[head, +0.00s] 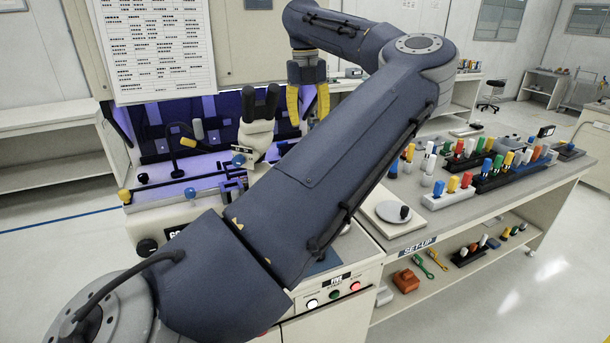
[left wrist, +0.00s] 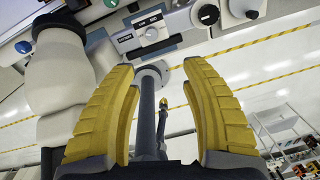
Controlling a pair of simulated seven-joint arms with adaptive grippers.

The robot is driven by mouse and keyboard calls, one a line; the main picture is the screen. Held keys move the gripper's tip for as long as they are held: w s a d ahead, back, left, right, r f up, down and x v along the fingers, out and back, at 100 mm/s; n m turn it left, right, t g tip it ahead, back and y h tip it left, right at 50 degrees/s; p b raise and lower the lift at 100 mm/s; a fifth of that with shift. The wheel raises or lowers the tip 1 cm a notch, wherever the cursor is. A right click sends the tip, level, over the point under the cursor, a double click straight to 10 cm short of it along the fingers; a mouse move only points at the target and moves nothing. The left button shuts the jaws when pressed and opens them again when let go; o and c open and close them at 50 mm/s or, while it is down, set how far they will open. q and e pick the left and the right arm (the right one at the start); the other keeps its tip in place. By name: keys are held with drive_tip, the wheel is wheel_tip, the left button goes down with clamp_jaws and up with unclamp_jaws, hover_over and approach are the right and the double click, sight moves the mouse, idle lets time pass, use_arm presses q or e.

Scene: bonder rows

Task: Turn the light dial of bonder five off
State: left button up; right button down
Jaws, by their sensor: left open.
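The bonder has a sign reading FIVE (head: 336,281) on its lower front panel. Its pale microscope (head: 257,130) stands before the purple-lit recess, and a pale body, apparently the microscope, fills the left of the left wrist view (left wrist: 60,90). My left gripper (head: 308,108) is open and empty, yellow fingers pointing down, right of the microscope. In the left wrist view its fingers (left wrist: 158,70) flank a grey post with a round top. I cannot tell which is the light dial. My arm hides much of the bonder.
A black knob (head: 147,247) is on the bonder's left front. A bench (head: 425,225) at right carries several racks of coloured-handled tools. A paper chart (head: 160,50) hangs above the recess. Buttons (head: 334,294) sit below my arm. Open floor lies at far right.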

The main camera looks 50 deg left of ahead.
use_arm(q)
drive_tip(key=f+m, duration=0.2)
drive_tip(key=f, duration=0.4)
drive_tip(key=f+m, duration=0.2)
drive_tip(key=f, duration=0.3)
drive_tip(key=f+m, duration=0.1)
drive_tip(key=f, duration=0.5)
drive_tip(key=shift+s+a+f+m, duration=0.3)
drive_tip(key=shift+a+f+m, duration=0.05)
drive_tip(key=shift+m, duration=0.05)
drive_tip(key=shift+o, duration=0.2)
clamp_jaws()
idle(0.3)
